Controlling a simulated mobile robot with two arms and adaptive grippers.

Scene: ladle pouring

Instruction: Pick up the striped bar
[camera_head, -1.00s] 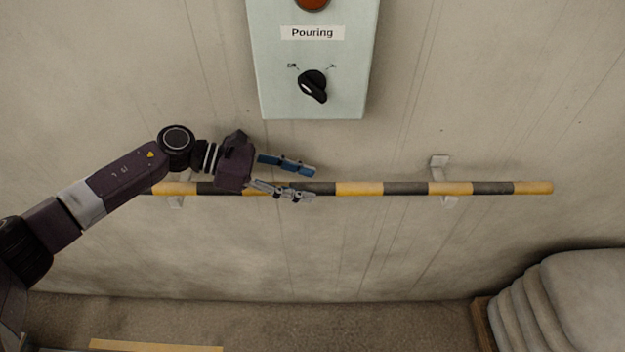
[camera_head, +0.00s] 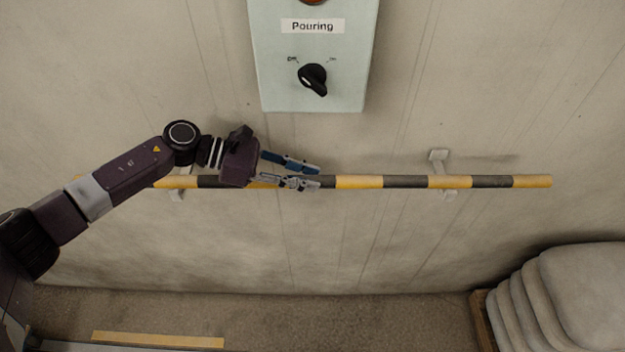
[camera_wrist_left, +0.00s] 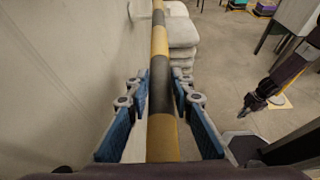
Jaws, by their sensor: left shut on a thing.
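The striped bar (camera_head: 405,181), in yellow and dark grey bands, lies level along the wall in the head view, at its brackets. My left gripper (camera_head: 314,177) is around the bar left of its middle and shut on it. In the left wrist view, the bar (camera_wrist_left: 160,90) runs lengthwise between the two blue-padded fingers of the left gripper (camera_wrist_left: 158,84). The gripper hides a stretch of the bar in the head view. My right gripper (camera_wrist_left: 252,103) shows small and dark at the right of the left wrist view; its jaws are unclear.
A metal bracket (camera_head: 438,156) sits on the wall at the bar's right part. A pale control box (camera_head: 345,85) labelled "Pouring", with a black knob (camera_head: 312,78), hangs above. Stacked grey sacks (camera_head: 590,300) stand at lower right.

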